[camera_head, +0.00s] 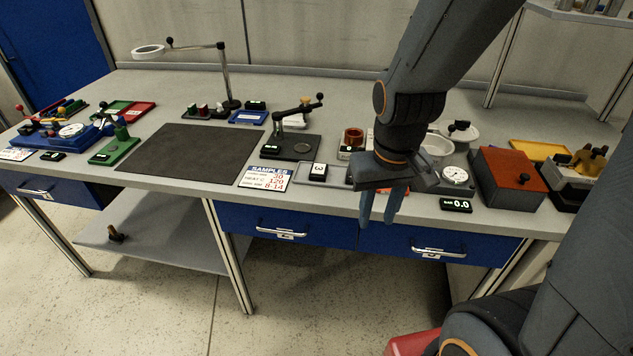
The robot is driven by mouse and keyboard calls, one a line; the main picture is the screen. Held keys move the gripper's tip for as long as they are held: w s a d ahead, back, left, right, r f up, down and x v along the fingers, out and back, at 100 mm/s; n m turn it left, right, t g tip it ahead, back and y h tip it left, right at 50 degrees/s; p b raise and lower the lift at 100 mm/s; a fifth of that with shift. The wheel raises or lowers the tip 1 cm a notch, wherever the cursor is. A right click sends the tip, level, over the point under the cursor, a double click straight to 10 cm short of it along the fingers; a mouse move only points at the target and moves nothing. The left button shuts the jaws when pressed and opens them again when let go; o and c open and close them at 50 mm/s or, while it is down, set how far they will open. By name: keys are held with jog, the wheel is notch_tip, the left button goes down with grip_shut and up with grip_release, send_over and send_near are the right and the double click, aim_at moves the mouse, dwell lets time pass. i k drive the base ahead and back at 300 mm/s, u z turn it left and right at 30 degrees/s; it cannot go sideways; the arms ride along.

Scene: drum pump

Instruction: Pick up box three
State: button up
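A small black box (318,172) with a white top label sits at the left end of a shallow grey tray (338,176) near the bench's front edge. The mark on its label looks like a turned 3, but it is small. My gripper (377,216) is to the right of this box, with its fingers pointing down, apart and empty. The fingers show against the bench's front edge and blue drawer. My gripper's body hides the right part of the tray.
A dial gauge (455,175), a 0.0 display (456,205) and a red-brown block (508,178) stand right of my gripper. A lever press (292,142) stands behind the black box. A samples card (265,178) lies left of it. The dark mat (190,153) is clear.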

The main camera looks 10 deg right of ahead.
aim_at(318, 173)
jog(key=u, duration=0.8)
jog(key=i, duration=0.65)
jog(key=z, duration=1.4)
